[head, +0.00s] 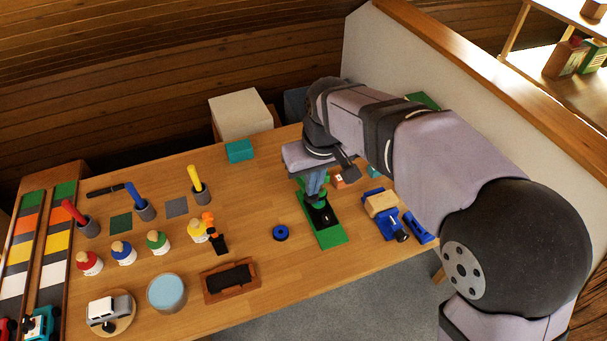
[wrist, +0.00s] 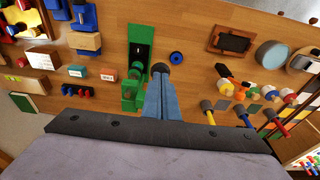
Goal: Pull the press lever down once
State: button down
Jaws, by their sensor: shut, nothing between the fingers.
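The green press (head: 330,234) stands on the table in front of my arm, with a long green base and a dark strip on it. It also shows in the wrist view (wrist: 138,40), left of my fingers, with a green upright part (wrist: 130,92) nearer the camera. My gripper (head: 314,196) is shut and empty, pointing down over the press's rear part. In the wrist view the blue-grey fingers (wrist: 160,72) end at a dark round tip beside the press. I cannot tell whether that tip is a lever knob or whether the fingers touch the press. The lever is not clearly seen.
A blue ring (head: 280,232) lies left of the press. A blue device with a wooden block (head: 380,203) stands to its right. A framed dark pad (head: 229,278), a round tin (head: 166,292) and several coloured bottles and handles stand further left. Small blocks (head: 344,179) lie behind the press.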

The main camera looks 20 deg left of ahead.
aim_at(314, 200)
jog(key=shift+f, duration=0.2)
dwell(0.3)
jog(key=shift+s+d+f+b, duration=0.2)
jog(key=shift+f+b, duration=0.45)
jog(key=shift+f, duration=0.25)
jog(key=shift+s+d+f+b, duration=0.15)
jog(key=shift+f+b, duration=0.45)
jog(key=shift+f, duration=0.2)
dwell(0.4)
jog(key=shift+s+d+f+b, duration=0.1)
jog(key=shift+f+b, duration=0.45)
jog(key=shift+f, duration=0.15)
jog(key=shift+r, duration=0.1)
notch_tip(314, 200, up, 14)
jog(key=p, duration=1.2)
dwell(0.5)
dwell(0.4)
